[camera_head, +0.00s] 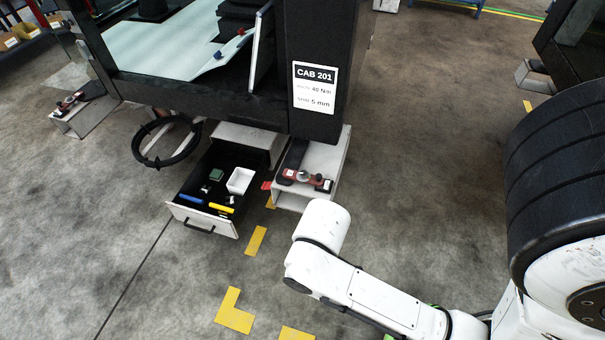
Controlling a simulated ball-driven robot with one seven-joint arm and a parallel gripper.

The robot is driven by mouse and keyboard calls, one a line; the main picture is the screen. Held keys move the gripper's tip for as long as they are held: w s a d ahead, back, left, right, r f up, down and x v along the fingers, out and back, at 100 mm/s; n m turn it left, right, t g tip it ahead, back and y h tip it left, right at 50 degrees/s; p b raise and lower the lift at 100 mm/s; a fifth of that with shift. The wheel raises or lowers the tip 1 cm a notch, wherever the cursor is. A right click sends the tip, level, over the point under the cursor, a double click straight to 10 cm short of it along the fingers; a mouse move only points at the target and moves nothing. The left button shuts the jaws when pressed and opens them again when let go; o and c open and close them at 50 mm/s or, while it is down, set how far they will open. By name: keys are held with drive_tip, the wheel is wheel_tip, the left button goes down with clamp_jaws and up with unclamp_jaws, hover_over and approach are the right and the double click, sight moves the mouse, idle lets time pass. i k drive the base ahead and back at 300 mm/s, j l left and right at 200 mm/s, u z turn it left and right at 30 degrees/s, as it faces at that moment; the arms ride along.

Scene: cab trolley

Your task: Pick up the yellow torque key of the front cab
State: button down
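A small yellow tool (221,208), which looks like the yellow torque key, lies near the front of an open drawer (190,213) under the cab (300,30). The cab carries a sign reading CAB 201 (314,88). A blue tool (190,199) lies to the left of the yellow one in the same drawer. My white arm reaches in from the lower right, and its visible end stops to the right of the drawer. My gripper does not show.
The drawer also holds a white tray (241,181), a green block (217,175) and small grey items. A white support (325,165) with a red-and-dark clamp (303,177) stands right of it. Floor in front is clear.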

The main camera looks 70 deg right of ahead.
sight(224, 213)
drive_tip(key=i+l, duration=0.45)
drive_tip(key=i, duration=0.15)
drive_tip(key=i+l, duration=0.45)
drive_tip(key=i, duration=0.2)
drive_tip(key=j+u, duration=0.05)
